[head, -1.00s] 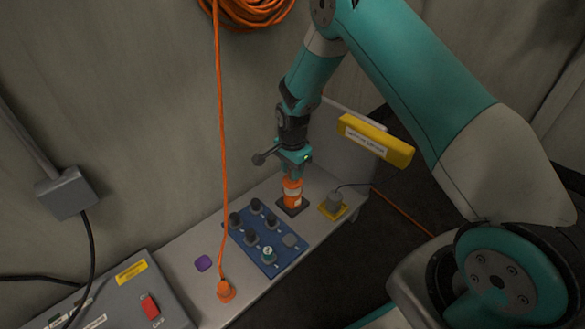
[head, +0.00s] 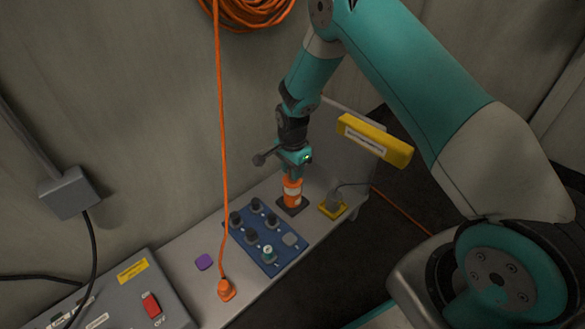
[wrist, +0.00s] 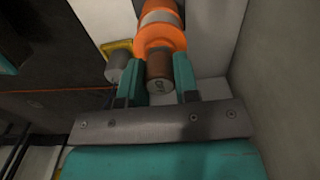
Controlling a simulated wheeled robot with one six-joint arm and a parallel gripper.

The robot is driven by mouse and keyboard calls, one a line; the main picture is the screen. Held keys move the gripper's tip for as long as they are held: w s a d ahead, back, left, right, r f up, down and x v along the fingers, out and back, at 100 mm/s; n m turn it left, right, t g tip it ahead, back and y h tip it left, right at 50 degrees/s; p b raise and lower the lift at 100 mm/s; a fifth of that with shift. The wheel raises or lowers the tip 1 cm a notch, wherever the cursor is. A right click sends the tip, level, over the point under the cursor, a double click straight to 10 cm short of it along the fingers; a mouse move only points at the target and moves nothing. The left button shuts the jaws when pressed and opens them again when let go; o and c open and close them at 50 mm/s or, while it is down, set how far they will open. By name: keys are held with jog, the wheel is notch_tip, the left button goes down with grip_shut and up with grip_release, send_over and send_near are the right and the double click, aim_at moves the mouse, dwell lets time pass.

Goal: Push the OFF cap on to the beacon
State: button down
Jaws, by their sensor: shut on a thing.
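The beacon (head: 292,192), orange with a white band, stands upright on a dark square base on the bench. It also shows at the top of the wrist view (wrist: 162,30). My gripper (head: 293,174) points down directly above it. In the wrist view, my gripper (wrist: 160,75) is shut on a brown cap (wrist: 159,70) with a grey, marked end; the lettering is too small to read surely. The cap is in line with the beacon and overlaps its orange top. I cannot tell whether it is seated or only touching.
A blue tray (head: 286,262) with several dark knobs or caps lies left of the beacon. A grey plug (head: 333,201) on a yellow pad stands close at right. A yellow labelled bar (head: 375,140) juts out to the right. An orange cable (head: 221,150) hangs at left.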

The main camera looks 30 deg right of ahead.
jog(key=shift+f, duration=0.35)
dwell(0.7)
jog(key=c, duration=0.8)
grip_release()
jog(key=shift+r, duration=0.1)
notch_tip(320, 180, up, 17)
jog(key=p, duration=0.8)
jog(key=shift+r, duration=0.1)
